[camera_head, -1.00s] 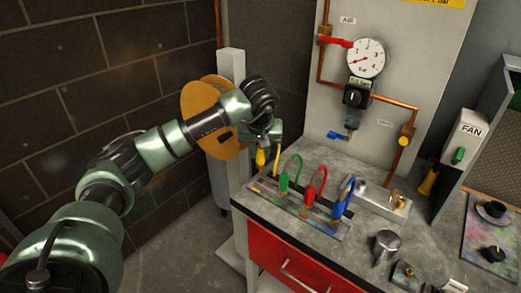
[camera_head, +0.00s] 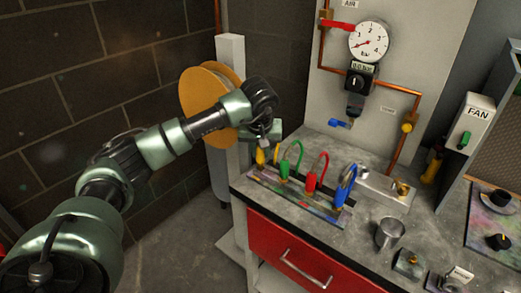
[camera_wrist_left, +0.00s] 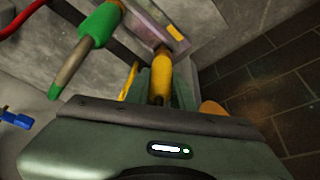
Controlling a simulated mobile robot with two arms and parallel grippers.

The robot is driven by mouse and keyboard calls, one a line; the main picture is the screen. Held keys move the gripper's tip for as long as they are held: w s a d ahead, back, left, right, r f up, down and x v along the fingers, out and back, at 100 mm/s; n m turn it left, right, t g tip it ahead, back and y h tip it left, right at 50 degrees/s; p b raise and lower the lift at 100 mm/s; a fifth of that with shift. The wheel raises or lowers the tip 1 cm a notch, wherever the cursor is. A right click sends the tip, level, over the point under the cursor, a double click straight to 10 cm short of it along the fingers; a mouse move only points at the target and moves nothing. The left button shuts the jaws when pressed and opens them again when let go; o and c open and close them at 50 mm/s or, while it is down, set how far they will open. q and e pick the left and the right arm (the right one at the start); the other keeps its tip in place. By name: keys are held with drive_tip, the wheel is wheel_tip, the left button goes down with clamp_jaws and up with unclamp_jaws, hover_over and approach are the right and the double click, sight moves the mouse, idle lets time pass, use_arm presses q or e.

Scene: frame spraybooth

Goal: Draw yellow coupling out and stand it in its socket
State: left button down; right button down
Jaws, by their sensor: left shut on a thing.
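The yellow coupling (camera_head: 261,156) is at the left end of the hose rack (camera_head: 325,216), below my left gripper (camera_head: 264,141). The left wrist view shows the yellow coupling (camera_wrist_left: 161,76) between my left gripper's fingers (camera_wrist_left: 160,92), which are shut on it. Its far end is close to the rack, near a small yellow mark (camera_wrist_left: 175,33). I cannot tell whether it is seated in a socket or just above one. My right gripper is not in view.
Green (camera_head: 284,168), red (camera_head: 311,181) and blue (camera_head: 340,194) couplings with looped hoses stand along the rack. A metal cup (camera_head: 390,234) stands on the bench to the right. A white post (camera_head: 231,85) and orange reel (camera_head: 197,92) are close to my left arm.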

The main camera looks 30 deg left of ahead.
use_arm(q)
drive_tip(key=shift+f+b, duration=0.35)
drive_tip(key=shift+f, duration=0.25)
drive_tip(key=c, duration=1.1)
unclamp_jaws()
drive_tip(key=b+v, duration=0.1)
drive_tip(key=v, duration=0.7)
drive_tip(key=shift+s+f, duration=0.1)
drive_tip(key=shift+f, duration=0.05)
